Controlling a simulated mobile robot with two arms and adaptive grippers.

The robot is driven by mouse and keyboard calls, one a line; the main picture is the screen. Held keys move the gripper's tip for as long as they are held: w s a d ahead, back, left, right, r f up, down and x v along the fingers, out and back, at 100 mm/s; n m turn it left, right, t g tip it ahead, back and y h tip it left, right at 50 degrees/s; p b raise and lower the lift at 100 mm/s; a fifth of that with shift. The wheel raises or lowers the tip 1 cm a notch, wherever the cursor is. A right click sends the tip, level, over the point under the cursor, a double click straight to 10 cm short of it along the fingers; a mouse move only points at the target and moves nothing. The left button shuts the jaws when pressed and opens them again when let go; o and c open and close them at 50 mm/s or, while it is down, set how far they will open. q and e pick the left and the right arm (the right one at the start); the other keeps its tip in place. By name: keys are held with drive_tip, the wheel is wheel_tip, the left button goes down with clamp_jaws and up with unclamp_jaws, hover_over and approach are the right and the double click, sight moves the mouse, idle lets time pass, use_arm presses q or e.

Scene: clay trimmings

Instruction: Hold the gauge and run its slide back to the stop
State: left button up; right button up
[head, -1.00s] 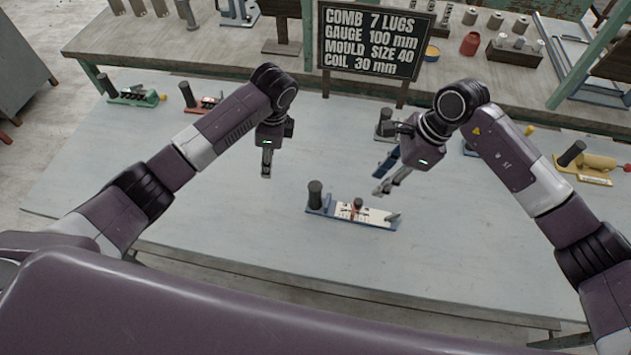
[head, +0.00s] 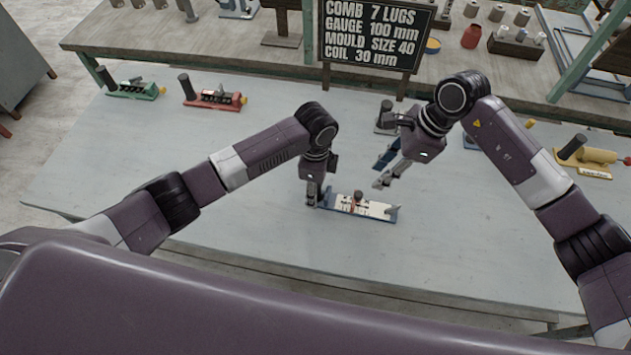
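The gauge (head: 376,210) lies on the grey table, with a blue base and a white marked face. Its red slide with a dark knob (head: 357,197) sits near the middle of the face. A grey upright piece (head: 393,210) stands at the right end. My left gripper (head: 313,199) is down at the gauge's left end, where the dark upright handle is now hidden behind it. Whether its fingers are closed on the handle cannot be made out. My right gripper (head: 382,184) hangs above and behind the gauge's right half, apart from it, fingers slightly parted and empty.
A sign board (head: 371,35) stands behind my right gripper. Green (head: 133,90) and red (head: 215,102) tools lie at the back left. The table's front is clear.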

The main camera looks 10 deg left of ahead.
sight(359, 194)
use_arm(q)
drive_tip(key=shift+f, duration=0.35)
drive_tip(key=shift+c, duration=0.6)
clamp_jaws()
use_arm(e)
drive_tip(key=shift+o, duration=0.7)
drive_tip(key=shift+d+r, duration=0.1)
drive_tip(key=shift+r, duration=0.05)
use_arm(q)
drive_tip(key=shift+s+f, duration=0.1)
use_arm(e)
drive_tip(key=shift+n, duration=0.7)
drive_tip(key=x, duration=1)
drive_tip(key=shift+r, duration=0.1)
drive_tip(key=shift+c, duration=0.3)
clamp_jaws()
